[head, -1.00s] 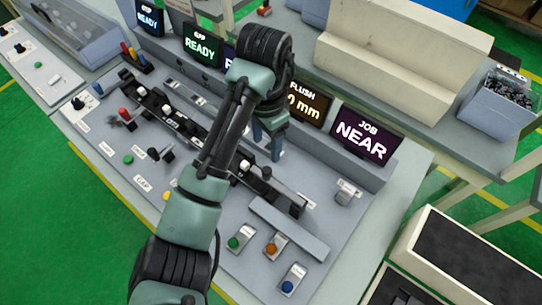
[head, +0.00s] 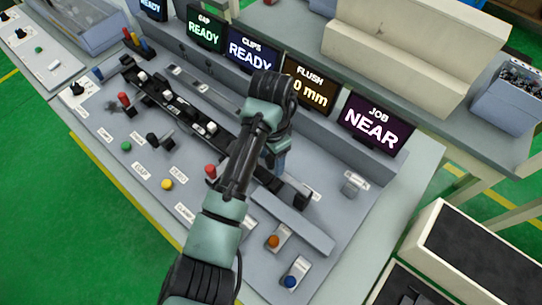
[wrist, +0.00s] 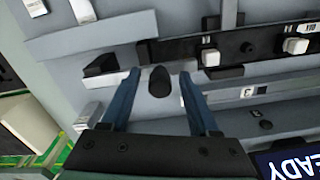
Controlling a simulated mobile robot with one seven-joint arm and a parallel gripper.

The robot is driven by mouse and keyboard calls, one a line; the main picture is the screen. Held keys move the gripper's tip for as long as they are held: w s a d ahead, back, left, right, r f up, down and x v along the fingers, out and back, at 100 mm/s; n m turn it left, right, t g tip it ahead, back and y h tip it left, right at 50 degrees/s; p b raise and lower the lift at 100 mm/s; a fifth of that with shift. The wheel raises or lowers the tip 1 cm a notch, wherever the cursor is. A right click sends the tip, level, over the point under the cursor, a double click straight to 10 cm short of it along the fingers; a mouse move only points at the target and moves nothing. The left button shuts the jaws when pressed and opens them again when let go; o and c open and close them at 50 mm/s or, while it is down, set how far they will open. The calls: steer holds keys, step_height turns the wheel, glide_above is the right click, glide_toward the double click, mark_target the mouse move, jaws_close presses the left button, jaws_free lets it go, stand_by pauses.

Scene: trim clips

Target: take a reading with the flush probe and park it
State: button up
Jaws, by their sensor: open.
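My gripper (wrist: 160,92) is open, its two blue fingers spread. In the wrist view a dark round-topped peg (wrist: 160,82) shows between the fingertips, with clear space on both sides. I cannot tell for sure whether this peg is the flush probe. In the head view my gripper (head: 274,158) is over the right part of the black rail (head: 228,152), and my arm hides what lies under it. The FLUSH display (head: 308,85) shows 0 mm, its left part partly hidden. The JOB display (head: 375,125) reads NEAR.
A small metal holder (head: 355,183) stands right of the rail. The displays line the back edge.

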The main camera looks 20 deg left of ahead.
jaws_close()
stand_by(1.4)
